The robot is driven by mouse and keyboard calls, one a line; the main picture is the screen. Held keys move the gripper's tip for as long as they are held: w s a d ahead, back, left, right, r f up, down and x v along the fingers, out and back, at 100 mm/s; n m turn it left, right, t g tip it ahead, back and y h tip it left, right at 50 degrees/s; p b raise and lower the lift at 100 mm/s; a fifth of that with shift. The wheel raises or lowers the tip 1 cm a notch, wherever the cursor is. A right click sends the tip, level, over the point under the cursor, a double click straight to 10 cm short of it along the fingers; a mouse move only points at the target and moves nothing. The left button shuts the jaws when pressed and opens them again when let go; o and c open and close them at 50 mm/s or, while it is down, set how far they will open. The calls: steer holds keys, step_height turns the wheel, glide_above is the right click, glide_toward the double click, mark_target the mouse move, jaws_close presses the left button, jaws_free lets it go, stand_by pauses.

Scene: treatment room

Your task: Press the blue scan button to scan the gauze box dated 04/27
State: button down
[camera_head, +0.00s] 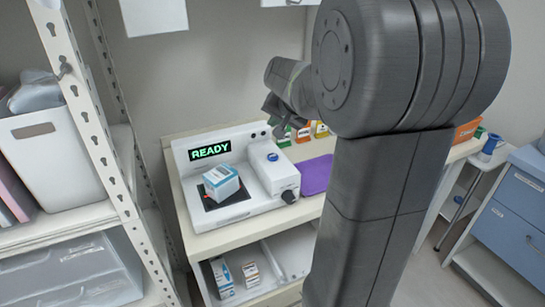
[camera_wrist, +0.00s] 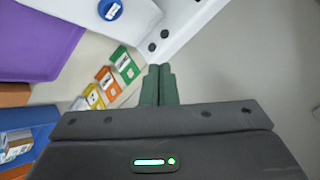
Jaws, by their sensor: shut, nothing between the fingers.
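A purple mat (camera_head: 316,174) lies right of the scanner. Several small coloured boxes (camera_head: 303,134) stand behind it near the wall. A shelf rack with a white bin (camera_head: 50,160) is at the left. More boxes (camera_head: 222,276) sit under the counter. My arm hides part of the counter.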

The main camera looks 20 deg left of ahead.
mark_target(274, 158)
step_height(274, 158, down, 8)
steer(key=b, duration=0.6)
steer(key=shift+f, duration=0.25)
stand_by(1.5)
steer(key=shift+f+b, duration=0.4)
steer(key=shift+b, duration=0.15)
steer(key=shift+f+b, duration=0.4)
steer(key=shift+f, duration=0.05)
stand_by(0.4)
steer(key=shift+r, duration=0.15)
steer(key=shift+r+p, duration=0.7)
steer(key=shift+r, duration=0.05)
steer(key=shift+r+p, duration=1.95)
steer(key=shift+r, duration=0.6)
